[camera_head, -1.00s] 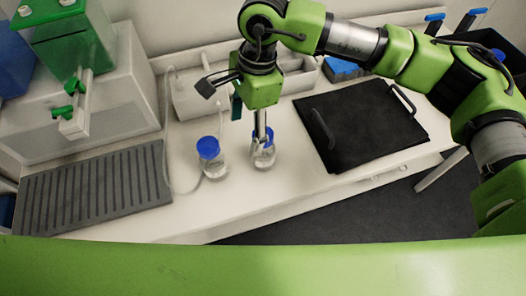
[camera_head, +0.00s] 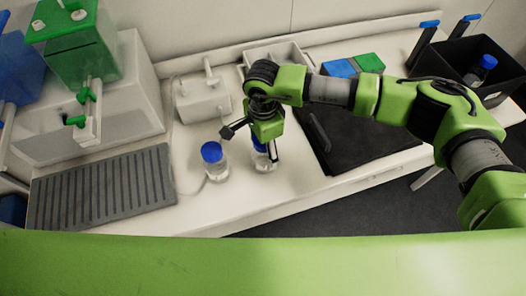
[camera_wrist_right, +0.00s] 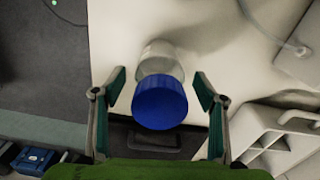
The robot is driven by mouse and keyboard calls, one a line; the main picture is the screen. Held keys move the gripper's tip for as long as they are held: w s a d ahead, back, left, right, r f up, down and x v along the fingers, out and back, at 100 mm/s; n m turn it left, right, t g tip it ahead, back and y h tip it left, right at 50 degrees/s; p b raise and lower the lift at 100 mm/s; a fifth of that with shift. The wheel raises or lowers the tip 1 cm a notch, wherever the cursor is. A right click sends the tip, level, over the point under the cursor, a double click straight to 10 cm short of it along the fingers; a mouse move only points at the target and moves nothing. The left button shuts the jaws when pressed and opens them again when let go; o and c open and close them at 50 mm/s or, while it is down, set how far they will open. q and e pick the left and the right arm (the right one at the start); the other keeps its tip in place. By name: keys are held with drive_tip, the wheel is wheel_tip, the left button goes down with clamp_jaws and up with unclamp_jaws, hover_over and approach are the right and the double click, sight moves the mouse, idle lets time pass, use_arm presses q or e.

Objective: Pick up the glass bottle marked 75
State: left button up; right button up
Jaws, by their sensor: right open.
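Two clear glass bottles with blue caps stand upright on the white bench in the head view. The left bottle (camera_head: 214,166) stands free. The right bottle (camera_head: 262,163) is partly hidden by my right gripper (camera_head: 262,152), which reaches down over it from behind. In the right wrist view, my right gripper (camera_wrist_right: 157,88) is open, with one finger on each side of the right bottle's blue cap (camera_wrist_right: 159,102) and gaps on both sides. No marking 75 can be read on either bottle. My left gripper is not in view.
A ribbed dark mat (camera_head: 103,188) lies left of the bottles. A black lidded tray (camera_head: 355,130) with a handle lies close on the right. A white device (camera_head: 203,102) with a cable stands behind. A black bin (camera_head: 467,78) at far right holds another blue-capped bottle (camera_head: 483,68).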

drive_tip(key=shift+f, duration=1)
drive_tip(key=c, duration=1.4)
drive_tip(key=shift+o, duration=0.2)
drive_tip(key=shift+r, duration=0.1)
